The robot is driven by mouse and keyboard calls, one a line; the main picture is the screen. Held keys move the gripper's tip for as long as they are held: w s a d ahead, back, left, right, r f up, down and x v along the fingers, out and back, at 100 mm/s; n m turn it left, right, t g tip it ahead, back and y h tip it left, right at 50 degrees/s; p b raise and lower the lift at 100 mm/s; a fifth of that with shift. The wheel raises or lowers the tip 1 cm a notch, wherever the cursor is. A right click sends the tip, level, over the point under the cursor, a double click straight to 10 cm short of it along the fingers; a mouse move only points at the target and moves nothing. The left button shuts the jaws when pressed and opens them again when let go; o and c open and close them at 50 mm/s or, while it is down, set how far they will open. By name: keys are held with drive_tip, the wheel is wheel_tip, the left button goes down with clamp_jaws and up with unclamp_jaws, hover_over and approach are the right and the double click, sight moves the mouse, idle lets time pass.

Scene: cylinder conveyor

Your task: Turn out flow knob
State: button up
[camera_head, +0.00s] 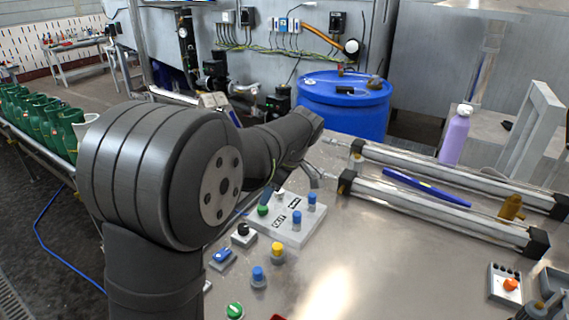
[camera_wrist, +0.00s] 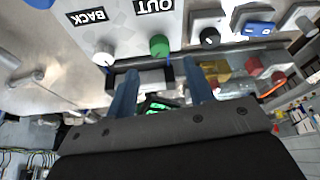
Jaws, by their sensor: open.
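A light control panel (camera_head: 298,238) lies on the metal table. It also shows in the wrist view (camera_wrist: 127,25), with the printed words OUT and BACK upside down. The green knob (camera_wrist: 159,45) sits by OUT; it also shows in the head view (camera_head: 262,210). The white knob (camera_wrist: 103,59) sits by BACK, and it shows in the head view too (camera_head: 279,196). My gripper (camera_wrist: 160,72) is open, its two blue fingers apart and nothing seen held. The green knob appears just beyond the gap between the fingertips. My arm covers part of the panel's surroundings in the head view.
Two blue knobs (camera_head: 297,217) stand on the panel's right side. A black knob (camera_head: 243,231), a blue switch (camera_head: 222,255), a yellow knob (camera_head: 277,248) and another green knob (camera_head: 235,311) sit nearby. Two long cylinders (camera_head: 420,207) lie to the right, with a blue pen-like object (camera_head: 425,187) between them.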

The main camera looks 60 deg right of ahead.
sight(265, 208)
drive_tip(key=v, duration=1.1)
drive_tip(key=shift+r, duration=0.2)
drive_tip(key=shift+f, duration=0.1)
drive_tip(key=x, duration=1.7)
drive_tip(key=shift+f, duration=0.1)
